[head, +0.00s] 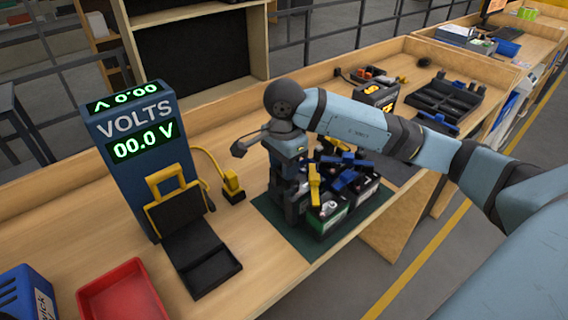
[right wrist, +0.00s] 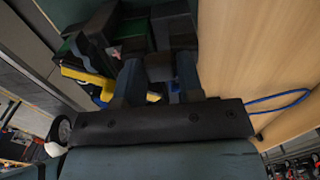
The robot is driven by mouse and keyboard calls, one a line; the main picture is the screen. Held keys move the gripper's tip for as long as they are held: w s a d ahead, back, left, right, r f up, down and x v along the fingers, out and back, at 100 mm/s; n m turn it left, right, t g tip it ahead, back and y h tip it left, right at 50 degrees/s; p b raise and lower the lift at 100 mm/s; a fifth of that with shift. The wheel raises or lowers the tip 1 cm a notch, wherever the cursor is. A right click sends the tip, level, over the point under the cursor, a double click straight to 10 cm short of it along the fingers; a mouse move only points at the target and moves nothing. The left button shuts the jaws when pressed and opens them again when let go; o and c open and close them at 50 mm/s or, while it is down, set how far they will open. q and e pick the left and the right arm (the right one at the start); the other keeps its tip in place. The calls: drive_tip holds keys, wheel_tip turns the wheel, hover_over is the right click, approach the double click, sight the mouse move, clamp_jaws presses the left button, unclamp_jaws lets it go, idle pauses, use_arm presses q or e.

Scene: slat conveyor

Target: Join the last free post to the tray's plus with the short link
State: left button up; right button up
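My right gripper (head: 290,200) points down at the left side of a group of batteries (head: 333,213) on a dark green mat (head: 312,248). Yellow pieces (head: 314,185) and blue pieces (head: 347,180) lie across the battery tops. In the right wrist view my right gripper (right wrist: 158,72) has two dark fingers with something dark between them, beside the batteries (right wrist: 105,30); I cannot tell whether they grip it. The short link, the tray's plus and the free post cannot be told apart here. My left gripper is not in view.
A meter (head: 137,140) reads 00.0 V, with a black and yellow stand (head: 190,235) before it. A yellow plug (head: 232,187) on a cable lies between meter and mat. A red bin (head: 120,296) is front left. A black tray (head: 445,100) stands at the back right.

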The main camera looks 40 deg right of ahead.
drive_tip(key=o, duration=0.3)
drive_tip(key=shift+o, duration=0.2)
drive_tip(key=shift+r, duration=0.1)
wheel_tip(320, 180, up, 14)
idle(0.6)
